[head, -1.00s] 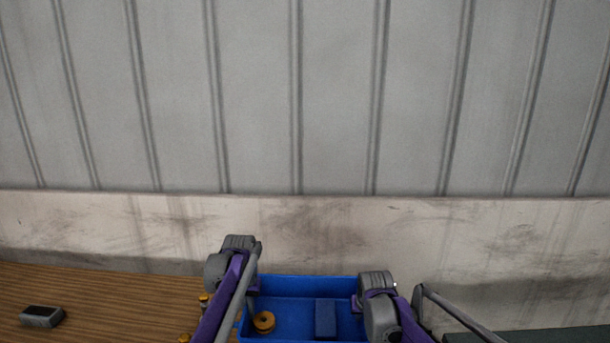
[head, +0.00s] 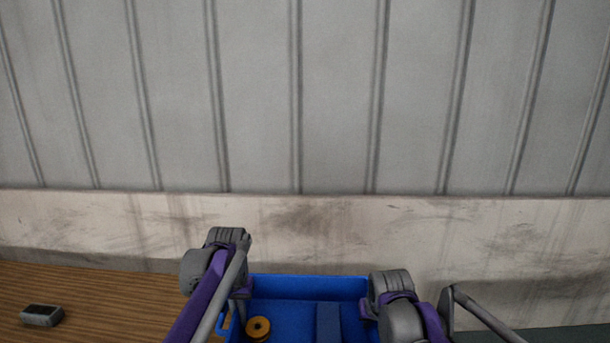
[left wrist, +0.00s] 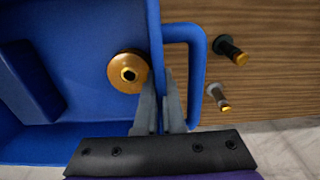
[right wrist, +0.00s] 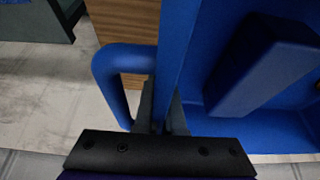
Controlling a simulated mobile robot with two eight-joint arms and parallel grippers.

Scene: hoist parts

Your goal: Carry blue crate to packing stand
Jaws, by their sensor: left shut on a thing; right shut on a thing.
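The blue crate (head: 310,283) is at the bottom centre of the head view, its near part cut off. It holds an orange ring-shaped part (head: 258,328) and a dark blue block (head: 328,322). My left gripper (left wrist: 165,105) is shut on the crate's left wall, inside the handle loop. My right gripper (right wrist: 163,105) is shut on the opposite wall, beside the other handle. The crate's underside is hidden, so I cannot tell its height above the wooden table (head: 100,290). I cannot identify the packing stand for sure.
A small grey-black device (head: 42,315) lies on the table at left. Two bolt-like parts, one black (left wrist: 230,49) and one grey (left wrist: 217,97), are beside the crate's left handle. A dark green surface (head: 560,335) is at lower right. A wall stands behind.

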